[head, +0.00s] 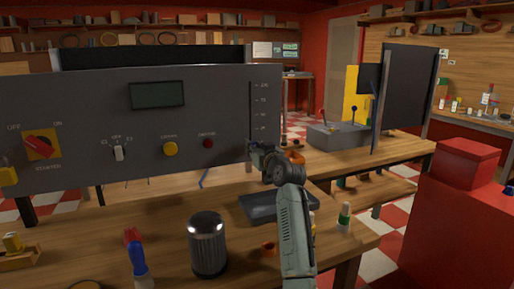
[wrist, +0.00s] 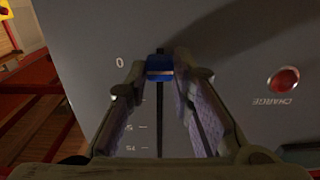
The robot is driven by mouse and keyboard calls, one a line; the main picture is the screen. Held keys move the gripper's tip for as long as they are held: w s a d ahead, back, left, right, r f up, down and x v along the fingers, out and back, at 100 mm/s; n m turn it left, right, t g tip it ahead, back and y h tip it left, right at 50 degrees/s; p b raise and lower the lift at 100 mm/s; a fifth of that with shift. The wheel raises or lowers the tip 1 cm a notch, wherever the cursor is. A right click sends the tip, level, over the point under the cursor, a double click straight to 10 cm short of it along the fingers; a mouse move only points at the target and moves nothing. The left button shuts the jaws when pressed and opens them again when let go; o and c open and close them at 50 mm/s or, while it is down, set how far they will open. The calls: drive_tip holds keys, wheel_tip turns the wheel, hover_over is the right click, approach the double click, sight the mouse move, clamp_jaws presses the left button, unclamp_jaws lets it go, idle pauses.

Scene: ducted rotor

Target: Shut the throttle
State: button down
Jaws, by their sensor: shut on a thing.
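The throttle is a slider on the grey control panel (head: 100,100), in an upright slot (head: 250,105) with a number scale along its right side. In the wrist view, which shows the panel upside down, its blue knob (wrist: 160,67) is level with the 0 mark, at the 0 end of the slot. My gripper (wrist: 160,78) has its two fingers on either side of the knob, shut on it. In the head view my gripper (head: 252,149) is at the panel's lower right, and it hides the knob.
Left of the slot are a red charge button (head: 207,143), a yellow button (head: 170,149), a toggle switch (head: 119,153) and a red rotary switch (head: 39,147).

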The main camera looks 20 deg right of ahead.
drive_tip(key=shift+f, duration=0.4)
drive_tip(key=c, duration=1.4)
unclamp_jaws()
drive_tip(key=shift+r, duration=0.15)
drive_tip(key=shift+s, duration=0.1)
drive_tip(key=s, duration=1.2)
drive_tip(key=shift+d, duration=0.2)
